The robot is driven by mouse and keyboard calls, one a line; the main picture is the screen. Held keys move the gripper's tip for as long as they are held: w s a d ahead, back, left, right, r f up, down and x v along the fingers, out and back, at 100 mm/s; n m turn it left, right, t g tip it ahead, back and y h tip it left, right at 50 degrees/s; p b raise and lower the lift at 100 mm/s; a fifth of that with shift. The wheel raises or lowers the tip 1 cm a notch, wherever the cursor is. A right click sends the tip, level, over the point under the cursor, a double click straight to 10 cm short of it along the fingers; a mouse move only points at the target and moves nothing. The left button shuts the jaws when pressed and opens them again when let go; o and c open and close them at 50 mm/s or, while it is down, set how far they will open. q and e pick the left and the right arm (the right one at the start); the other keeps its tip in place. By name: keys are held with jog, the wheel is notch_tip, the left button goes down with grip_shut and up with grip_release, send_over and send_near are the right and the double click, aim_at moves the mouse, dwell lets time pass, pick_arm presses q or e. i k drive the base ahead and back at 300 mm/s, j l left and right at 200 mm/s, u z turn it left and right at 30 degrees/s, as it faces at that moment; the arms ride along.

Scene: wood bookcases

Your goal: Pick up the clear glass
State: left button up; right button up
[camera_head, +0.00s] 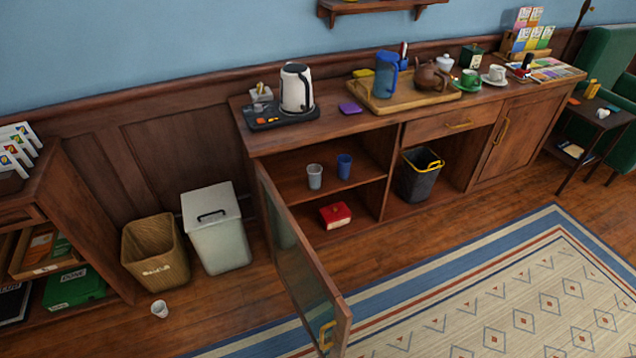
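A greyish, see-through cup that looks like the clear glass (314,177) stands upright on the upper shelf (325,190) inside the open left compartment of the wooden sideboard (345,130). A blue cup (344,167) stands just to its right, apart from it. The compartment's glass-paned door (305,275) is swung wide open toward the front, with a yellow handle (327,336). Neither of my grippers shows in the head view.
A red box (335,215) lies on the lower shelf. A white bin (216,240), a wicker basket (155,255) and a small white cup (160,309) are on the floor left of the door. A rug (500,300) covers clear floor at right. A kettle (296,90) stands on top.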

aim_at(314, 171)
jog(key=k+l, duration=0.1)
jog(key=l, duration=0.3)
jog(key=k+l+u, duration=0.1)
jog(key=l, duration=0.35)
jog(key=i+l, duration=0.1)
jog(key=l, duration=0.2)
jog(key=i+l+u, duration=0.1)
jog(key=l, duration=0.2)
jog(key=i+l, duration=0.15)
jog(key=l, duration=0.15)
jog(key=i+l+u, duration=0.3)
jog(key=i+l, duration=0.55)
jog(key=i, duration=0.25)
jog(key=i+l+u, duration=0.1)
jog(key=i, duration=0.3)
jog(key=i+l, duration=0.25)
jog(key=i, duration=0.15)
jog(key=j+u, duration=0.05)
